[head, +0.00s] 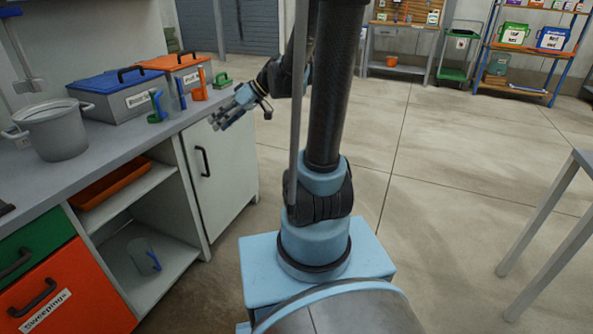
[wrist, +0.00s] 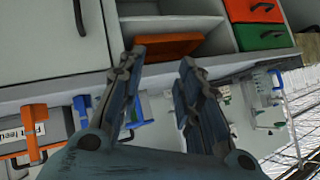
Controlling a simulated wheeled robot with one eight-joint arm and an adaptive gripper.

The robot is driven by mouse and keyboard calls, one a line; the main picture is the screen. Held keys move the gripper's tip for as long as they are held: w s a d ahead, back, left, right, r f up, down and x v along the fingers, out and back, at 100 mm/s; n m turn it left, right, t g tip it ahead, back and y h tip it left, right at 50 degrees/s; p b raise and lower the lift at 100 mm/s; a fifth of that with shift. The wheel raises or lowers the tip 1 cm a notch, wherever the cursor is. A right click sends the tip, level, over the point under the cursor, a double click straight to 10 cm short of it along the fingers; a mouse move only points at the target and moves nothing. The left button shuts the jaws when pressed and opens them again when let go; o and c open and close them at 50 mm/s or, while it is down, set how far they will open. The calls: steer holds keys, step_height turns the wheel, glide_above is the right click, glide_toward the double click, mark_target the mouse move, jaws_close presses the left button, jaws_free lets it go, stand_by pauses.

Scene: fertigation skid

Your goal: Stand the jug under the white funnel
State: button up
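Another clear jug with a blue handle (head: 143,257) is on the low shelf inside the cabinet. The frames do not show which jug is meant. My gripper (head: 220,120) is above the counter's front edge, right of the counter jugs. In the wrist view my gripper (wrist: 160,62) is open, with nothing held between the fingers. I cannot pick out the white funnel for certain in either view.
A metal pot (head: 55,130), a blue-lidded box (head: 115,95) and an orange-lidded box (head: 180,65) stand on the counter. An orange tray (head: 110,182) lies on the upper shelf. The cabinet door (head: 215,170) is below my gripper.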

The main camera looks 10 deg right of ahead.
steer(key=s+d+f+m+h, duration=0.4)
steer(key=s+d+h, duration=0.1)
steer(key=s+d, duration=0.4)
steer(key=s+d+f+m+h, duration=0.4)
steer(key=s+d+f+m, duration=0.1)
steer(key=s+d, duration=0.5)
steer(key=shift+s+d+h, duration=0.2)
steer(key=shift+s+h, duration=0.1)
steer(key=shift+h, duration=0.1)
steer(key=shift+o, duration=0.5)
steer(key=shift+s+d+f+m, duration=0.2)
steer(key=shift+s+d+m, duration=0.1)
steer(key=shift+s+m, duration=0.1)
steer(key=shift+a, duration=0.1)
